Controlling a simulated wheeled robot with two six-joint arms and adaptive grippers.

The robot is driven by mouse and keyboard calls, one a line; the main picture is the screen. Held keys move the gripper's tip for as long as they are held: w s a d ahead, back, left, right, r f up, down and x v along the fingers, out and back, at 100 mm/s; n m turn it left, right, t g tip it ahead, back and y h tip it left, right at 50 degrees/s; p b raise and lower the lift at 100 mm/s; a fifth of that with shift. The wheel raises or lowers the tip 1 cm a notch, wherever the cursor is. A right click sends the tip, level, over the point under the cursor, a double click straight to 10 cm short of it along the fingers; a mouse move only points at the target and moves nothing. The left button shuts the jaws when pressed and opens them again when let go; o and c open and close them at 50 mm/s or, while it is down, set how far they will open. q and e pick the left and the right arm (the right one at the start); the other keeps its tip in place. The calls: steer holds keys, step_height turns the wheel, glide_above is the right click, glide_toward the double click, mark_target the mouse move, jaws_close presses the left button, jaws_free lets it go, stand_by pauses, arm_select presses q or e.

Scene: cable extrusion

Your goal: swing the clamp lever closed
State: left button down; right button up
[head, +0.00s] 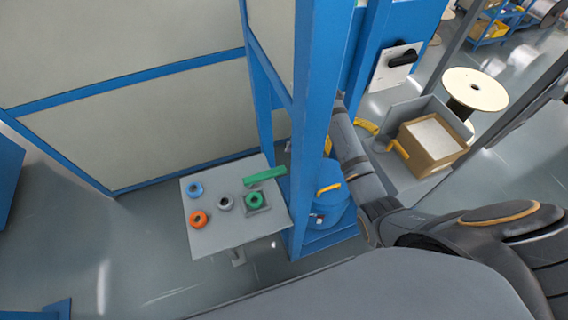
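I cannot tell for sure which part is the clamp lever. Several yellow handles show: one (365,126) just right of my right arm, one (398,148) by the cardboard box, and one (328,188) on the blue round machine part behind the post. A small yellow piece (327,146) shows at the edge of the blue post. My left gripper is out of the picture.
A cardboard box (432,145) and a cable reel (474,90) stand at right.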

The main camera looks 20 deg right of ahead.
mark_target(282, 168)
steer(key=a+f, duration=0.1)
steer(key=f, duration=0.1)
steer(key=w+a+f, duration=0.1)
steer(key=shift+a+f+p, duration=0.2)
steer(key=shift+f+p, duration=0.1)
steer(key=shift+f, duration=0.1)
steer(key=x, duration=0.3)
steer(key=shift+d+f, duration=0.1)
steer(key=shift+f, duration=0.25)
steer(key=shift+c, duration=1.6)
steer(key=c, duration=0.5)
jaws_close()
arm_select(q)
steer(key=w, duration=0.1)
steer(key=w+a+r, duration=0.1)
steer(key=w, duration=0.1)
arm_select(e)
steer(key=shift+w+f, duration=0.1)
